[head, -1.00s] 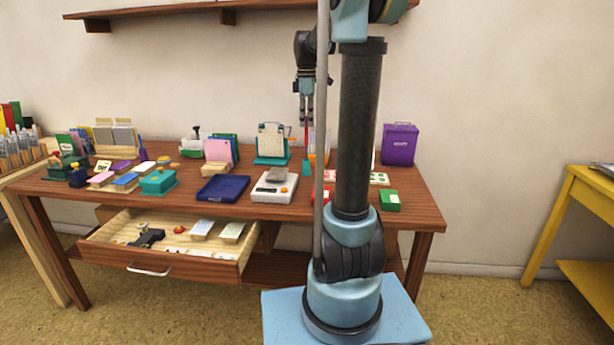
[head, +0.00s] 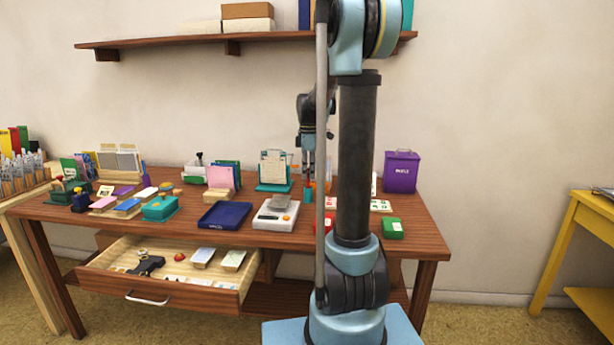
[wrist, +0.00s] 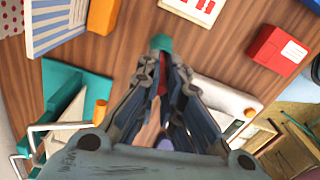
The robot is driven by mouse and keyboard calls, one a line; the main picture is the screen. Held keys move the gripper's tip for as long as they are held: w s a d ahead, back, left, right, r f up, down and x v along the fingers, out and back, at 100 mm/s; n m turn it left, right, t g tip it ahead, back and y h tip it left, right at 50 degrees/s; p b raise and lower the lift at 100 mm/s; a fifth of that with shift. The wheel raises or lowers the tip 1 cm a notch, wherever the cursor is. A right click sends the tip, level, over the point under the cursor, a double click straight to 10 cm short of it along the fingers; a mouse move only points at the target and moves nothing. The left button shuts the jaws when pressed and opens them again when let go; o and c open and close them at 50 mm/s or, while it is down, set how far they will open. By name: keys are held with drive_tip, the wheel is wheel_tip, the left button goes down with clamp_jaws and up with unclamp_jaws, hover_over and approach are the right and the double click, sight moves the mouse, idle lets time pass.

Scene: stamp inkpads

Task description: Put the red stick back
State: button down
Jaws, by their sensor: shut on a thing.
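My gripper (head: 309,175) is low over the back right part of the table, partly behind my arm column. In the wrist view its fingers (wrist: 163,75) are closed around the red stick (wrist: 162,84), of which only a short length shows between them. A small teal cup (wrist: 160,42) is right at the fingertips, and it also shows below the gripper in the head view (head: 308,195). The lower end of the stick is hidden, so I cannot tell how far it reaches into the cup.
A teal clipboard stand (head: 274,186) is left of the gripper. A white scale (head: 275,216) stands in front. A red box (wrist: 278,50), a green box (head: 392,229) and a purple bin (head: 402,172) are to the right. The drawer (head: 170,279) is open.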

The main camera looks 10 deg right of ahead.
drive_tip(key=shift+f, duration=0.3)
drive_tip(key=c, duration=1.8)
unclamp_jaws()
drive_tip(key=shift+o, duration=0.2)
wheel_tip(320, 180, up, 12)
drive_tip(key=shift+s, duration=0.1)
